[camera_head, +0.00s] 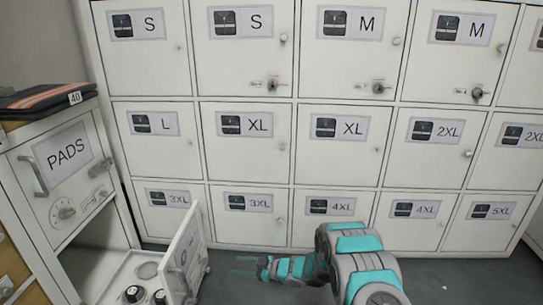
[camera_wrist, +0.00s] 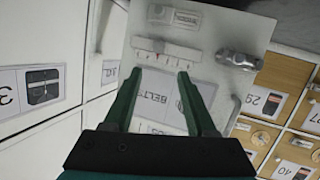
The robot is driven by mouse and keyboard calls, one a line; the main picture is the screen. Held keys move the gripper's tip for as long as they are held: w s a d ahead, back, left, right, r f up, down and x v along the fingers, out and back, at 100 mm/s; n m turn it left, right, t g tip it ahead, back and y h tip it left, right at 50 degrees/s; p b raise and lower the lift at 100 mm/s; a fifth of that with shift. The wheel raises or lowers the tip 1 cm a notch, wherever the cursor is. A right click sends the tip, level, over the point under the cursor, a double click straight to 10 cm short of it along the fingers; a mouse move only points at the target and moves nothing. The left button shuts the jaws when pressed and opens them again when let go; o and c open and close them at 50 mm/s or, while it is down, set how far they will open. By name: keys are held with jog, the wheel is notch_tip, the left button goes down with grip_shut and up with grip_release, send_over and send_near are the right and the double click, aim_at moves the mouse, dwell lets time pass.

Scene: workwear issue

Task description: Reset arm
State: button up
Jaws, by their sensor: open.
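My gripper (camera_head: 237,266) reaches in low from the right in the head view, its fingers pointing left. It is open and empty. In the wrist view its two dark green fingers (camera_wrist: 156,82) stand apart in front of a white door marked BELT (camera_wrist: 225,85). A gap shows between the fingers, with the label behind them. In the head view a small white door (camera_head: 185,255) stands swung open at the lower left, just left of my fingertips. I cannot tell whether the fingers touch it; they look apart.
The open compartment (camera_head: 105,275) holds dark round items. Above it is a closed door marked PADS (camera_head: 68,155), with a folded dark garment tagged 40 (camera_head: 45,97) on top. A wall of closed white lockers (camera_head: 245,150) with size labels stands behind. Grey floor (camera_head: 225,290) shows around my arm.

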jog(key=w+d+r+m+t+h+p, duration=0.1)
jog(key=w+d+r+m+t+h, duration=0.1)
jog(key=w+d+r+h, duration=0.35)
jog(key=w+d+r+m+t+h+p, duration=0.1)
jog(key=w+d+r+m+t+h, duration=0.15)
jog(key=d+r, duration=0.65)
jog(key=s+d+r+m+g+h+p, duration=0.25)
jog(key=s+d+r+m+h, duration=0.4)
jog(key=d+r, duration=0.7)
jog(key=s+d+r+m+g+h+p, duration=0.1)
jog(key=s+d+r, duration=0.1)
jog(key=s, duration=0.6)
jog(key=s+d+r+m+g+p, duration=0.1)
jog(key=s+r+g, duration=0.15)
jog(key=s, duration=0.65)
jog(key=s+d+r+h+p, duration=0.1)
jog(key=s+d+r, duration=0.15)
jog(key=s, duration=0.55)
jog(key=s+a+r+m+g+y, duration=0.1)
jog(key=s+a+r+g, duration=0.1)
jog(key=s, duration=1.1)
jog(key=s+a+r+m+g+y+p, duration=0.1)
jog(key=s+a+g, duration=0.2)
jog(key=s, duration=1.1)
jog(key=a, duration=0.2)
jog(key=shift+a+r+g+p, duration=0.3)
jog(key=shift+r+g, duration=0.05)
jog(key=shift+r, duration=0.05)
jog(key=shift+y, duration=0.25)
